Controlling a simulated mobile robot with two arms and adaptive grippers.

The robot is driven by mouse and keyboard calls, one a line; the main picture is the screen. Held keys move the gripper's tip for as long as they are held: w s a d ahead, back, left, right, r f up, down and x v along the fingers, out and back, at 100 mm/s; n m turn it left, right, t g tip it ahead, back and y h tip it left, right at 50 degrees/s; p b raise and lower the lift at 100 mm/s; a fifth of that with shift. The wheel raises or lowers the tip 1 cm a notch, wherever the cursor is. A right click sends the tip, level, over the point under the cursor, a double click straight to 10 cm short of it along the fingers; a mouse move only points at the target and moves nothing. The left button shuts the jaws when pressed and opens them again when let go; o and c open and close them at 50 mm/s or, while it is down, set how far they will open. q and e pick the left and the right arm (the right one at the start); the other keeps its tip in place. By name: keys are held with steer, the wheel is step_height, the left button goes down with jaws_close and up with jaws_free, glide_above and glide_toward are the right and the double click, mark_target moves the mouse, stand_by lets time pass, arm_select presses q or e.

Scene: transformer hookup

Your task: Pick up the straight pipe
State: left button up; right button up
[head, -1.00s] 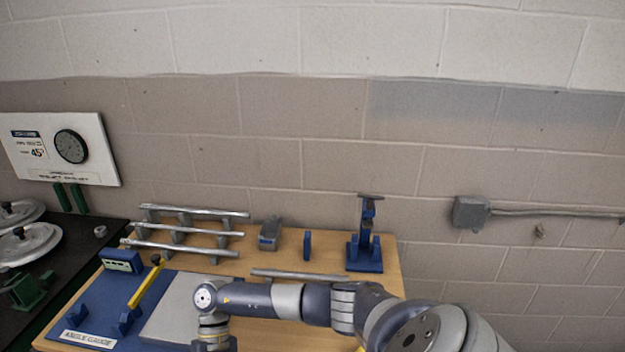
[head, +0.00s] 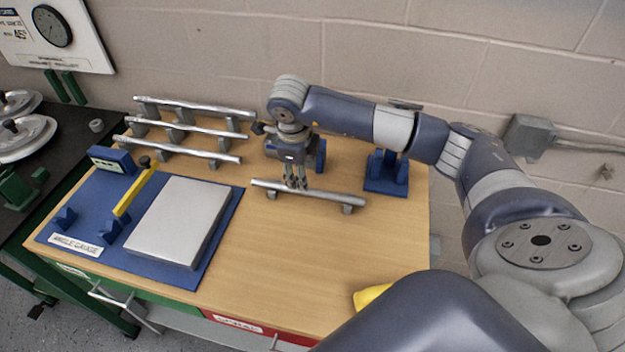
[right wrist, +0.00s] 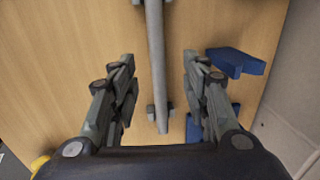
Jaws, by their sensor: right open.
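The straight pipe (head: 325,195) is a grey metal tube lying level on two small supports near the middle of the wooden table. My right gripper (head: 296,184) points down at the pipe, towards its left part in the head view. In the right wrist view the pipe (right wrist: 156,66) runs between the two spread fingers of my right gripper (right wrist: 158,75), with a gap on each side. The gripper is open and holds nothing. How high the fingertips are above the pipe is hard to tell. My left gripper is not in view.
Several similar pipes lie on a rack (head: 175,132) at the back left. A blue stand (head: 386,183) is close to the pipe's right end. A blue angle gauge board (head: 118,205) with a grey plate (head: 180,222) takes the left. The table's front right is mostly clear.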

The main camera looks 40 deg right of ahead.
steer(key=x, duration=0.2)
steer(key=shift+d+f+p, duration=0.15)
steer(key=shift+f+p, duration=0.1)
steer(key=shift+p, duration=0.15)
steer(key=x, duration=0.1)
steer(key=p+x, duration=0.2)
steer(key=x, duration=0.1)
steer(key=shift+s+a+f, duration=0.1)
steer(key=shift+a+f, duration=0.05)
steer(key=shift+a, duration=0.1)
steer(key=shift+f, duration=0.2)
steer(key=shift+d, duration=0.1)
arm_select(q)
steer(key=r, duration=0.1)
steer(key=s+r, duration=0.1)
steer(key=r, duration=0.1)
arm_select(e)
jaws_close()
